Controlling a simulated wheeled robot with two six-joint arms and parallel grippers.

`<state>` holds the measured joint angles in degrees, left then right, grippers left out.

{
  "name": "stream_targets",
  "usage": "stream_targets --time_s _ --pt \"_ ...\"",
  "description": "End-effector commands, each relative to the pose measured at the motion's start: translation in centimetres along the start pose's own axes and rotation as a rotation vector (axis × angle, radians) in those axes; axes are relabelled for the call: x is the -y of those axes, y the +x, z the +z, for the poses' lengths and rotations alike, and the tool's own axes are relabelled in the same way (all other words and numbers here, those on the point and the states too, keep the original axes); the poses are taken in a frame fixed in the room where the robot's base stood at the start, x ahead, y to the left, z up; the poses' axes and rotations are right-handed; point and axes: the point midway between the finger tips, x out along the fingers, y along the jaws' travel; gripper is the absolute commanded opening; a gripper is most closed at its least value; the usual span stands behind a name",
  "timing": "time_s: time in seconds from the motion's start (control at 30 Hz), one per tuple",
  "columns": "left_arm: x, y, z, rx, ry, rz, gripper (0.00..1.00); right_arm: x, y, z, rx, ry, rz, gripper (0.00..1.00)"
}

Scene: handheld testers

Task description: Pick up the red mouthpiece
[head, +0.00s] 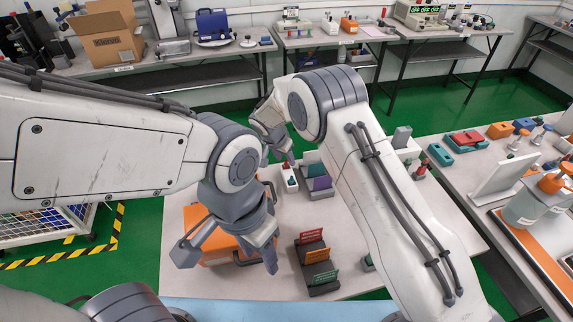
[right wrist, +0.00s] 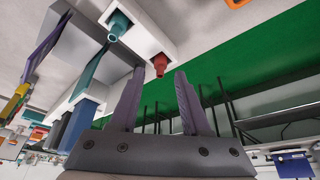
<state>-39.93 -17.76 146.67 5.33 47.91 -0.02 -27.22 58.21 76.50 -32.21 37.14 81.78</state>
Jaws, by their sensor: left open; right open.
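The red mouthpiece (right wrist: 159,65) sticks out of a white holder (right wrist: 145,38) in the right wrist view, beside a teal mouthpiece (right wrist: 118,25). My right gripper (right wrist: 158,74) is open, and the red mouthpiece shows just past the gap between its purple fingertips. I cannot tell whether they touch it. In the head view the right gripper (head: 278,152) is partly hidden by its own arm, close to the white holder (head: 290,178) on the table. My left gripper (head: 228,258) is open and empty above an orange case (head: 218,245).
A side table at right carries teal and red cases (head: 467,138) and a clear jar (head: 527,205).

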Motion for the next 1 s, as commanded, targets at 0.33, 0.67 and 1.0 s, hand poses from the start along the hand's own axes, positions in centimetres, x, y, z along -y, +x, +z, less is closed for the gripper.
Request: stream_targets --time_s 0.33,0.67,1.0 --pt "0.0 -0.1 0.0 0.000 0.000 0.000 0.50 0.0 0.8 0.0 0.000 0.000 0.000 0.39" --pt "0.0 -0.1 0.0 0.000 0.000 0.000 0.50 0.0 0.8 0.0 0.000 0.000 0.000 0.00" --pt "0.0 0.5 0.0 0.000 0.000 0.000 0.50 0.1 -2.2 -1.3 -0.003 0.003 -0.005 0.00"
